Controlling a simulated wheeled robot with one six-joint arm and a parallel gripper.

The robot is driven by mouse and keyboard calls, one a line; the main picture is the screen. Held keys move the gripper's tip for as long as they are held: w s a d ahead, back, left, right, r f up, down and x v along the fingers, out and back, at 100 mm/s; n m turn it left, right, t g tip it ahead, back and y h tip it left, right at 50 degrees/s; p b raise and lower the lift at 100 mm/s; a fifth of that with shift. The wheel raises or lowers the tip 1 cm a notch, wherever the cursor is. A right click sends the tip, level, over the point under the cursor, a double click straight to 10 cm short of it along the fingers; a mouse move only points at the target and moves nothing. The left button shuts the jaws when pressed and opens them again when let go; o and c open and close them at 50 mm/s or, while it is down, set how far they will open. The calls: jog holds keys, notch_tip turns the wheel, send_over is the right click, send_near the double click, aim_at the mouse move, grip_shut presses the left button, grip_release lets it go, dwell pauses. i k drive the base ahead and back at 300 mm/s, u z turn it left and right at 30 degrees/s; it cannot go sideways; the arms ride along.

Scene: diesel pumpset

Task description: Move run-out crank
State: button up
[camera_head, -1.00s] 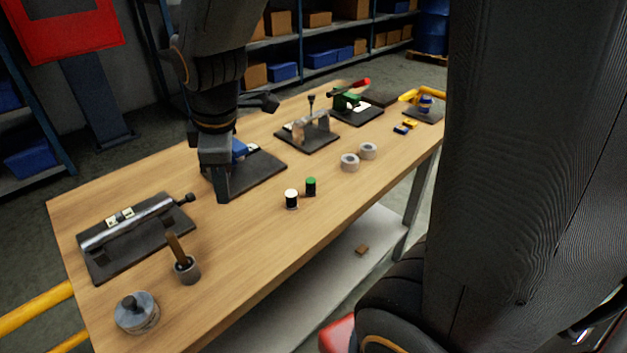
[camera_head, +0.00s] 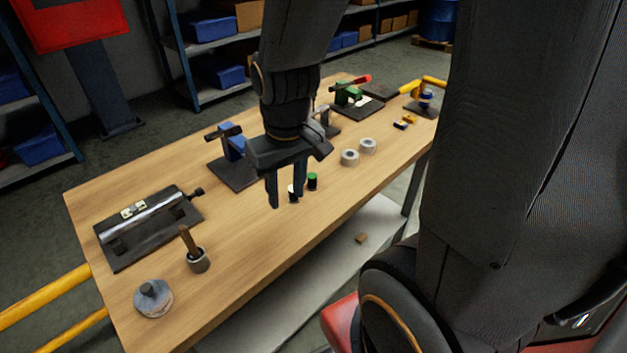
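No part is labelled as the run-out crank, so I cannot tell for sure which one it is. A dark crank-like handle (camera_head: 223,132) stands at a blue block (camera_head: 234,149) on a dark plate (camera_head: 228,175). A metal shaft (camera_head: 150,218) with a dark knob at its right end lies on another dark plate at the left. My gripper (camera_head: 286,204) points down over the middle of the table, right of the blue block. Its two fingers are apart. A black can with a pale top (camera_head: 293,195) shows partly behind the fingers; I see nothing held.
A green-topped can (camera_head: 312,182) stands beside my gripper. Two grey rolls (camera_head: 350,157) lie farther right. A cup with a wooden-handled tool (camera_head: 197,258) and a round metal weight (camera_head: 153,298) stand at the front left. My arm partly hides a fixture behind it.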

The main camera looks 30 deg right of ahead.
aim_at(119, 229)
jog(key=z, duration=0.25)
jog(key=k, duration=1.25)
jog(key=u, duration=0.6)
jog(key=i, duration=1.15)
jog(key=u, duration=0.2)
